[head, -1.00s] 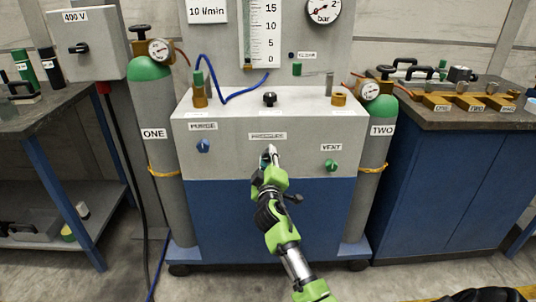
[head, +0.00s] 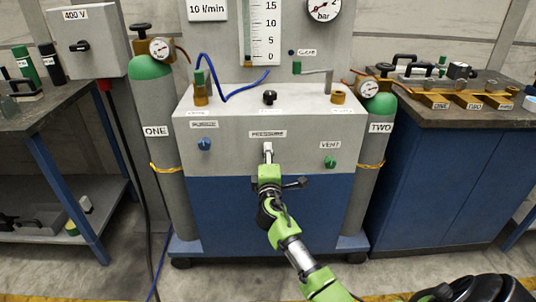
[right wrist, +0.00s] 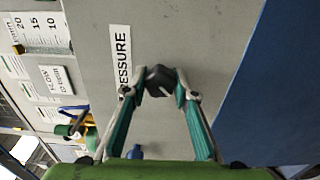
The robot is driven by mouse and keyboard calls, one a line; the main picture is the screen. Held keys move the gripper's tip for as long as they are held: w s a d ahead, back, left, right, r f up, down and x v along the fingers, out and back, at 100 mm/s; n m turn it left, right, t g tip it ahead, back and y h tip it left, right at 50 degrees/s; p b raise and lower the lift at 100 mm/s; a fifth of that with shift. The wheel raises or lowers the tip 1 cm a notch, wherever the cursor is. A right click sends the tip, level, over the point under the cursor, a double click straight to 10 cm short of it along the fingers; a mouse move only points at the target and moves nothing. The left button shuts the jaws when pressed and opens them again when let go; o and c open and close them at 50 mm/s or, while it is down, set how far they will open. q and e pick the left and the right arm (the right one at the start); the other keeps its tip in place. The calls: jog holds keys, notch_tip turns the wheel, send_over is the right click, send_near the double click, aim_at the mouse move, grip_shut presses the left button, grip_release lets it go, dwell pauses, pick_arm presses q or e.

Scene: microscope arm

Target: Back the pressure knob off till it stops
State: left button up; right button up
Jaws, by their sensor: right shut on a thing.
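The pressure knob is a small black knob (right wrist: 160,80) below the PRESSURE label (right wrist: 122,72) on the grey front panel, seen in the right wrist view. My right gripper (right wrist: 162,88) has its two fingertips against opposite sides of the knob, shut on it. In the head view my right gripper (head: 268,156) reaches the panel just under the PRESSURE label (head: 268,133) and hides the knob. The pressure gauge (head: 321,6) marked bar is at the top edge, partly cut off. My left gripper is not in view.
A blue PURGE knob (head: 204,144) is left of my gripper and a green VENT knob (head: 330,162) is right of it. Grey cylinders ONE (head: 156,105) and TWO (head: 374,150) flank the cabinet. Benches stand on both sides.

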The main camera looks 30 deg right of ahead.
jog(key=shift+r, duration=0.1)
dwell(0.3)
jog(key=o, duration=1.1)
jog(key=v, duration=1.2)
